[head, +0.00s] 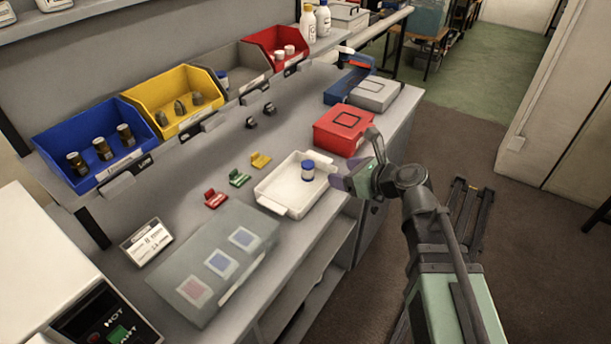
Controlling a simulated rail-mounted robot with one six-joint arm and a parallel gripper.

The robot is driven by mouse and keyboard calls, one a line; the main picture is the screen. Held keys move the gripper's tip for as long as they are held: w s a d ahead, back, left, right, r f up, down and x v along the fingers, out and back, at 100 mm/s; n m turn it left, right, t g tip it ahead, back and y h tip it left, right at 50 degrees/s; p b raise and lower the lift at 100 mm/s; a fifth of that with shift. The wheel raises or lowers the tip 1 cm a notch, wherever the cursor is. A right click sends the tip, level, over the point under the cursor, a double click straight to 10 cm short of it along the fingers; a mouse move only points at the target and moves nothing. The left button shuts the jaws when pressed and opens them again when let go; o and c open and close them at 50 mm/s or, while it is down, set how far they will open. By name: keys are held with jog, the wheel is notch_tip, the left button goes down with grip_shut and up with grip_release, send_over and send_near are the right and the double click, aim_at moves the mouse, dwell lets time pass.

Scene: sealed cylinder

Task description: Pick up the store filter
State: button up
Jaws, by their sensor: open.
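I cannot tell for certain which thing is the store filter. Several dark cylinders with light bands (102,148) stand upright in the blue bin (88,190) at the left. Several grey pointed pieces (180,107) stand in the yellow bin (205,120). A small white jar with a blue cap (307,174) stands in the white tray (281,189) on the bench. My gripper (342,182) is just right of this tray, close to the jar but apart from it. It is open and appears empty; its fingertips are small and hard to make out.
A grey bin (240,68) and a red bin (277,46) continue the row. Red (215,198), green (239,178) and yellow (260,161) clips lie left of the tray. A translucent case (215,262) lies in front. A red box (342,130) stands behind my gripper.

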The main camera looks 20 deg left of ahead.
aim_at(313, 167)
jog(key=b+x, duration=0.2)
jog(key=x, duration=0.3)
jog(key=shift+a+f, duration=0.1)
jog(key=shift+f, duration=0.15)
jog(key=shift+w+a, duration=0.1)
jog(key=shift+a, duration=0.15)
jog(key=b+x, duration=0.2)
jog(key=x, duration=0.3)
jog(key=c, duration=1)
jog(key=shift+r, duration=0.15)
jog(key=r+p, duration=2)
jog(key=shift+s+r, duration=0.15)
jog(key=shift+s, duration=0.05)
